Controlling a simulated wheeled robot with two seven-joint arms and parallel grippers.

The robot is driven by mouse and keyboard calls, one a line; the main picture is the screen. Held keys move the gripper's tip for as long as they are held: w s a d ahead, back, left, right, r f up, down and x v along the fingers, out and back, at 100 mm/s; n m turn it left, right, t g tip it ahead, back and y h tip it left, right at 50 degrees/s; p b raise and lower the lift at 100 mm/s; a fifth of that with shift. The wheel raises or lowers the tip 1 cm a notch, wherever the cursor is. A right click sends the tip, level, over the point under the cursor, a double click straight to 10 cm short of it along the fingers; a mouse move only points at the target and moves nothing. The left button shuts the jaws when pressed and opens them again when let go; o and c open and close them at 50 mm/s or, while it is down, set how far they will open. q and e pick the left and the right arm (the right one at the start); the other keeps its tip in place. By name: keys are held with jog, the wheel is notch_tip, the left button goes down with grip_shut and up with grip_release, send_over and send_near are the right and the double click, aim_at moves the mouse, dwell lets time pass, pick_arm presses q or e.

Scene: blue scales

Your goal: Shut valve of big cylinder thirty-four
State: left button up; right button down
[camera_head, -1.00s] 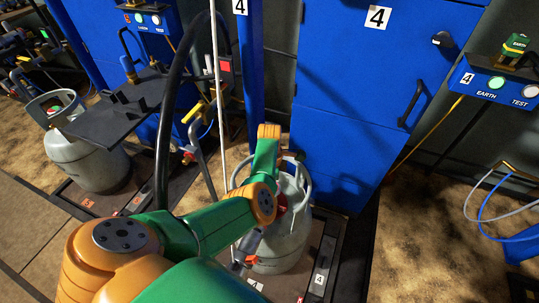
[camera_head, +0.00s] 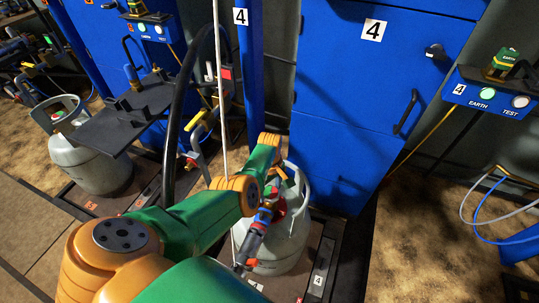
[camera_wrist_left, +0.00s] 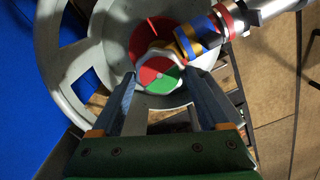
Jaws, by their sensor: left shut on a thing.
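The grey gas cylinder (camera_head: 280,250) stands upright on a dark scale platform marked 4, before the blue cabinet. Its collar also shows in the left wrist view (camera_wrist_left: 60,60). The red, green and white valve knob (camera_wrist_left: 158,74) sits inside the collar. My left gripper (camera_head: 279,196) reaches down into the collar from above. In the left wrist view its two fingers (camera_wrist_left: 161,80) are on either side of the knob, shut on it. A hose fitting (camera_head: 262,217) with red and blue rings joins the valve beside the knob. My right gripper is not in view.
The blue cabinet (camera_head: 350,110) is close behind the cylinder. A black hose (camera_head: 172,120) and a pale upright line (camera_head: 221,90) run left of it. Another grey cylinder (camera_head: 92,165) stands at the far left. An earth-test box (camera_head: 490,95) is at the right.

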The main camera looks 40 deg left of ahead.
aim_at(271, 192)
pick_arm(q)
jog(key=m, duration=0.4)
jog(key=shift+m, duration=0.3)
jog(key=m, duration=0.4)
jog(key=shift+d+m+p, duration=0.1)
jog(key=shift+m+p, duration=0.2)
jog(key=m, duration=0.5)
jog(key=shift+w, duration=0.1)
jog(key=m, duration=0.4)
jog(key=shift+d, duration=0.15)
jog(key=shift+m, duration=0.5)
jog(key=o, duration=1.2)
jog(key=shift+o, duration=0.2)
notch_tip(271, 192, up, 7)
jog(key=p, duration=0.7)
jog(key=shift+r, duration=0.15)
